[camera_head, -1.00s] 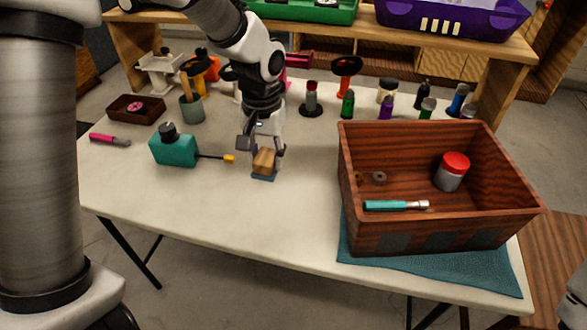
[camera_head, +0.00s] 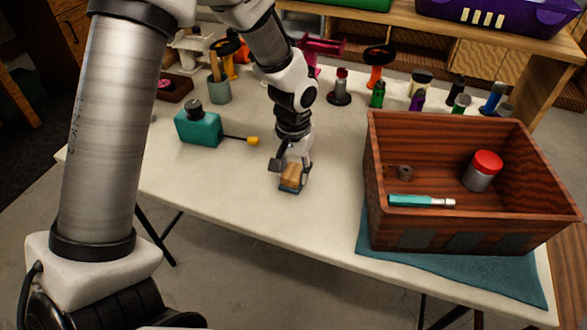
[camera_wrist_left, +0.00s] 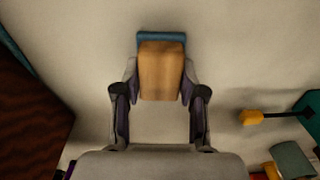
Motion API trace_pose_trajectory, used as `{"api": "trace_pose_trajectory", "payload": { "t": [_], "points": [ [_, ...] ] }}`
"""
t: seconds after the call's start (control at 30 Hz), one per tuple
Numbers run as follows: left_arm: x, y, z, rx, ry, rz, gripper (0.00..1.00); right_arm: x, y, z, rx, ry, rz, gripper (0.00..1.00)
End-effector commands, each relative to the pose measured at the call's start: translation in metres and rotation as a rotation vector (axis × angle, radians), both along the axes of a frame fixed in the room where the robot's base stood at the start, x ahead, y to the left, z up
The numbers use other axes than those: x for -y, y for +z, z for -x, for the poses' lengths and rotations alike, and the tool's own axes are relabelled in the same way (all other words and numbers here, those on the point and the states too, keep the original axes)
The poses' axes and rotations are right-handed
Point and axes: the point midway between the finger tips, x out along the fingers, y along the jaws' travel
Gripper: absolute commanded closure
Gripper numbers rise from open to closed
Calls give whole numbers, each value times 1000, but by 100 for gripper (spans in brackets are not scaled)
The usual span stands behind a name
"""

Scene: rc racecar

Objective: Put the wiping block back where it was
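The wiping block (camera_head: 292,177) is a small wooden block with a teal-blue pad under it. It is over the bare middle of the white table, left of the wooden box. My left gripper (camera_head: 291,171) reaches down from above with its fingers on both sides of the block. In the left wrist view the block (camera_wrist_left: 161,70) sits between the fingertips of the gripper (camera_wrist_left: 160,88), which appear to press its sides. The teal pad shows past its far end. I cannot tell whether the pad touches the table. My right gripper is out of view.
A wooden box (camera_head: 475,227) on a teal cloth (camera_head: 455,274) holds a red-capped jar and a teal-handled tool. Several small bottles stand at the back.

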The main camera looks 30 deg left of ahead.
Motion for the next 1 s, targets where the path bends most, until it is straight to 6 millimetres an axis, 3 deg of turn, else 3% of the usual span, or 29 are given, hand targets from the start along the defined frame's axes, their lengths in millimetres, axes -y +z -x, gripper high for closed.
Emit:
{"api": "trace_pose_trajectory", "payload": {
  "t": [0.03, 0.07, 0.47, 0.57, 0.8, 1.0],
  "points": [
    [0, 0, 0, 0, 0, 0, 45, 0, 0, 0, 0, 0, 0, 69],
    [0, 0, 0, 0, 0, 0, 35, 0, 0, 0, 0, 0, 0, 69],
    [0, 8, 0, 1, 0, 0, 34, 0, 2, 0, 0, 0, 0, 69],
    [0, 25, -1, 4, 1, 0, 34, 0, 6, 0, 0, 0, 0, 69],
    [0, 88, -1, 5, 1, -1, 34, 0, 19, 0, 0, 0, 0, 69],
    [0, 120, 0, 2, 1, 0, 34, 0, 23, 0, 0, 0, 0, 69]
  ]
}}
